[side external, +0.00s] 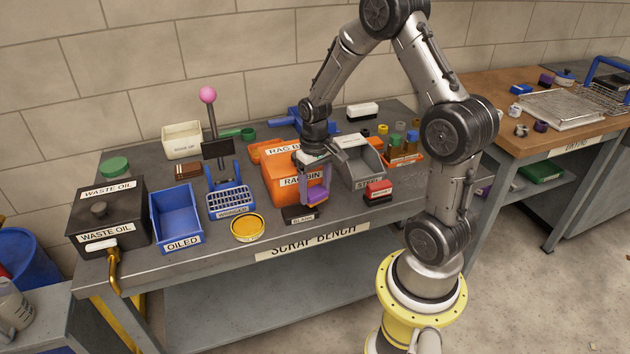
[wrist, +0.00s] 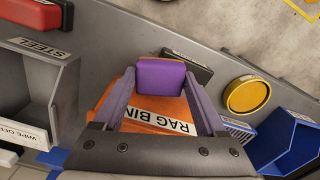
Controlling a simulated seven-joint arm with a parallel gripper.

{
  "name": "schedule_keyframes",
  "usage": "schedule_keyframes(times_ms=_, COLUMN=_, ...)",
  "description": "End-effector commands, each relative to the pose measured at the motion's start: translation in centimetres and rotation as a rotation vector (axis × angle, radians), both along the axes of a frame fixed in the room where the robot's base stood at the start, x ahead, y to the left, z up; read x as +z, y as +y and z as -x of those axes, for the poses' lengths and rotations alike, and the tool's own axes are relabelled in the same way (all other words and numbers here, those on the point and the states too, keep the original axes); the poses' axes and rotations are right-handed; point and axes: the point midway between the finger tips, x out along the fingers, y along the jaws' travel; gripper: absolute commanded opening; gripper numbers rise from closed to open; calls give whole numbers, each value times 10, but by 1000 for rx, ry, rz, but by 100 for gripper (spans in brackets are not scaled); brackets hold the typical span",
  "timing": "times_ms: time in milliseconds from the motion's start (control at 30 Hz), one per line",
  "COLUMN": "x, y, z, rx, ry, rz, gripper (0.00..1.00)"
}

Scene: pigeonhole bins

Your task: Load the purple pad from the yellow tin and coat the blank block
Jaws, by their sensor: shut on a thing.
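My gripper (side external: 315,190) points down in front of the orange rag bin and is shut on the purple pad (side external: 317,197). In the wrist view the pad (wrist: 160,77) spans the space between the two fingertips. The blank block (side external: 299,216) is dark with a white label and lies on the bench just below the pad. In the wrist view the block (wrist: 188,68) is partly hidden behind the pad. I cannot tell whether they touch. The yellow tin (side external: 247,228) stands open at the bench's front edge, left of the block; it also shows in the wrist view (wrist: 247,95).
The rag bin (side external: 283,181) is close behind my gripper. The grey steel bin (side external: 362,165) and a red block (side external: 378,192) are to the right. A blue wringer (side external: 231,201) and the blue oiled bin (side external: 176,218) stand left. Bare bench lies along the front.

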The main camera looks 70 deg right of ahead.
Motion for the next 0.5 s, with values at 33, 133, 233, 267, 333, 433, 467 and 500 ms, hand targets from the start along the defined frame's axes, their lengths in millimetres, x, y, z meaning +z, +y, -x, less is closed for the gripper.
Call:
schedule_keyframes(times_ms=33, x=-5, y=0, z=0, rx=0, ry=2, rz=-1, gripper=9)
schedule_keyframes(times_ms=133, x=-16, y=1, z=1, rx=0, ry=4, rz=-2, gripper=9)
schedule_keyframes(times_ms=233, x=-18, y=4, z=-6, rx=3, ry=-3, rz=1, gripper=9)
schedule_keyframes(times_ms=267, x=-19, y=7, z=-8, rx=3, ry=-1, rz=0, gripper=9)
schedule_keyframes(times_ms=333, x=-21, y=11, z=-12, rx=4, ry=0, rz=0, gripper=9)
schedule_keyframes(times_ms=433, x=-22, y=17, z=-19, rx=3, ry=-1, rz=0, gripper=9)
schedule_keyframes(times_ms=467, x=-23, y=19, z=-20, rx=4, ry=0, rz=0, gripper=9)
schedule_keyframes(times_ms=500, x=-22, y=22, z=-23, rx=3, ry=0, rz=0, gripper=9)
